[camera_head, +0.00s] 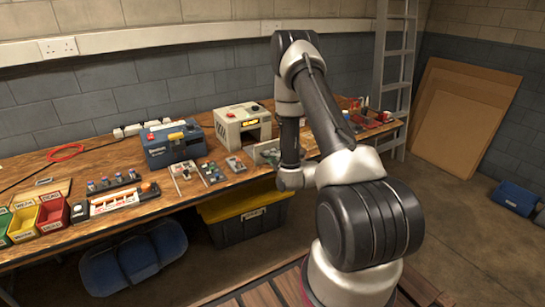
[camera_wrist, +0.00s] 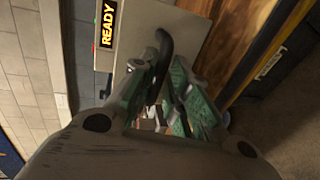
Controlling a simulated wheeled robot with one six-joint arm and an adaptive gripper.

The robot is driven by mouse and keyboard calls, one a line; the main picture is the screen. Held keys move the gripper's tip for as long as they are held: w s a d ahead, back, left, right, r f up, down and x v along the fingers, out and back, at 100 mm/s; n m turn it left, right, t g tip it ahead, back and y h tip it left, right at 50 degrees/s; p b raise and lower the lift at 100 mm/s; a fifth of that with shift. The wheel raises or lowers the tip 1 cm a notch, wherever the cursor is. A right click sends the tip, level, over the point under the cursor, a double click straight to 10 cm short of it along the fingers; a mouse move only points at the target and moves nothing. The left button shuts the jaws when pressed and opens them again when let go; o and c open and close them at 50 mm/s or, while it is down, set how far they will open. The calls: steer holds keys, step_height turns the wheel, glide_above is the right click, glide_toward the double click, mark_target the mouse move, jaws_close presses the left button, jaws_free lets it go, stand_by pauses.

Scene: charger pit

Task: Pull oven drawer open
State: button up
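In the wrist view a pale panel (camera_wrist: 130,42) bears a yellow READY display. A black curved handle (camera_wrist: 164,46) stands out from this panel. My gripper (camera_wrist: 164,62) has green fingers, one on each side of the handle. The fingertips are apart, and a gap shows between the handle and the right finger. Contact with the left finger is unclear. In the head view my arm hides much of this area.
A black bin with a yellow lid (camera_head: 245,207) is under the bench.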

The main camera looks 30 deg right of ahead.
steer(key=shift+o, duration=0.7)
steer(key=shift+w+a+r, duration=0.1)
steer(key=shift+a, duration=0.25)
steer(key=shift+d, duration=0.1)
steer(key=shift+s, duration=0.2)
steer(key=v, duration=1.1)
steer(key=shift+s, duration=0.3)
